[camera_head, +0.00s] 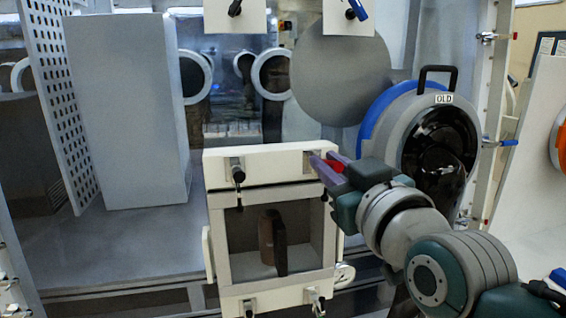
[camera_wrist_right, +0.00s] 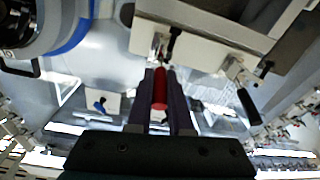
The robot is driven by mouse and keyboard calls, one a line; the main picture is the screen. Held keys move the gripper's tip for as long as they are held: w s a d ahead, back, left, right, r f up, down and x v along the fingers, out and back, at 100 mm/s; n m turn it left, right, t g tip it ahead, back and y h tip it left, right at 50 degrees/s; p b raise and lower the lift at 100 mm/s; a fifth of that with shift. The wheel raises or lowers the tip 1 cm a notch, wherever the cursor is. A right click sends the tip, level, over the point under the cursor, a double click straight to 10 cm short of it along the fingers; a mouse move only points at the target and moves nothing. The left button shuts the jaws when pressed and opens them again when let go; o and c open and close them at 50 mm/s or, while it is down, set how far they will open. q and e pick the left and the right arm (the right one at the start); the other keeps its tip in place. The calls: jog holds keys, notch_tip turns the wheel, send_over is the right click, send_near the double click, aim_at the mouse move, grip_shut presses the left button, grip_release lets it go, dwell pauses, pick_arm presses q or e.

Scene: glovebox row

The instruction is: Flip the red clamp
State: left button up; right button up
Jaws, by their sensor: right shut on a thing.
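The red clamp (camera_head: 335,166) is at the upper right corner of a white box frame in the head view. In the right wrist view the red handle (camera_wrist_right: 160,92) lies lengthwise between the two dark fingers. My right gripper (camera_head: 320,157) reaches in from the right, with its purple fingers closed around the red handle. It also shows in the right wrist view (camera_wrist_right: 160,74). The fingers hide part of the clamp. My left gripper is in neither view.
The white box frame (camera_head: 213,240) has an open front with a dark brown object (camera_head: 270,242) inside. A black-handled clamp (camera_head: 238,172) is at its upper left. A round port marked OLD (camera_head: 400,115) stands close behind my right arm.

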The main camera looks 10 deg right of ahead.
grip_shut()
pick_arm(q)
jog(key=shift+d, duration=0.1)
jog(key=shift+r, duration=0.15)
pick_arm(e)
jog(key=shift+r, duration=0.1)
dwell(0.7)
